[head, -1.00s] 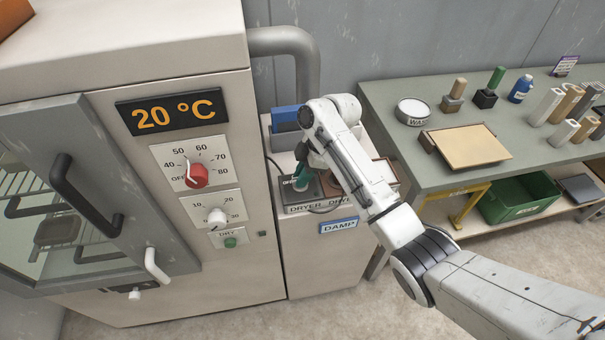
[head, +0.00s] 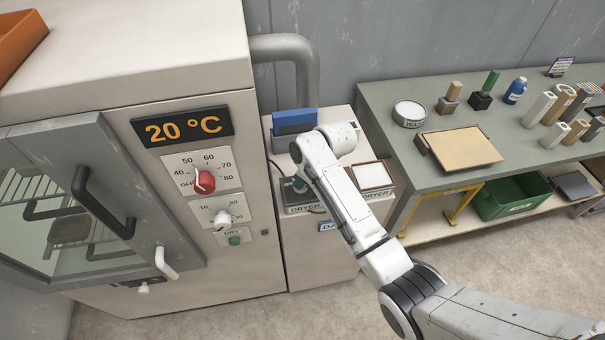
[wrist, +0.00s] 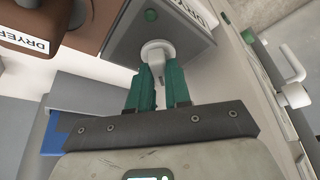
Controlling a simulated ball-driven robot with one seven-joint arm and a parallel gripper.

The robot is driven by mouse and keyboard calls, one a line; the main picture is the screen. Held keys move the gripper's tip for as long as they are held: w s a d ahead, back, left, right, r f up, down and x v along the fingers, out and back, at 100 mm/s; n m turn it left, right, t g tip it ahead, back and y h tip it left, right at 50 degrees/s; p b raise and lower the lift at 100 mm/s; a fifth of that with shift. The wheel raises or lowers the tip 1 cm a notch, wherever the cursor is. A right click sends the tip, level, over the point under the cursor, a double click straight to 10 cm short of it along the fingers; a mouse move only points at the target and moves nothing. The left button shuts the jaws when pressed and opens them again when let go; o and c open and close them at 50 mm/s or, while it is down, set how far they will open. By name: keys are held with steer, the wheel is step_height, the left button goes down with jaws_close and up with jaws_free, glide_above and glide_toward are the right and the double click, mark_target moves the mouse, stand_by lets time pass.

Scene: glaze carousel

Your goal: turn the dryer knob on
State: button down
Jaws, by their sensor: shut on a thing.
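The dryer knob (wrist: 157,50) is a pale round knob with a raised grip, on a grey control box (wrist: 130,40) with a green button or lamp beside it. My gripper (wrist: 158,70) has its two green fingers on either side of the knob's grip and is shut on it. In the head view the control box (head: 304,208), labelled DRYER, stands on the narrow pale cabinet right of the big oven. There my wrist hides the knob and most of the fingers. The knob's setting cannot be read.
The oven (head: 110,85) shows 20 °C; its red dial (head: 204,182) and white dial (head: 222,219) face front. A brown-framed tray (head: 373,175) is right of the control box, with a blue item (head: 294,120) behind. The workbench (head: 390,105) holds several pieces.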

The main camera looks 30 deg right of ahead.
steer(key=shift+a+m+t+h, duration=0.1)
steer(key=shift+m+t+h, duration=0.4)
steer(key=shift+m, duration=1.2)
steer(key=c, duration=1.1)
jaws_free()
steer(key=shift+o, duration=0.2)
steer(key=a+b+v, duration=0.1)
steer(key=v, duration=0.9)
steer(key=shift+d+r, duration=0.4)
steer(key=shift+r, duration=0.05)
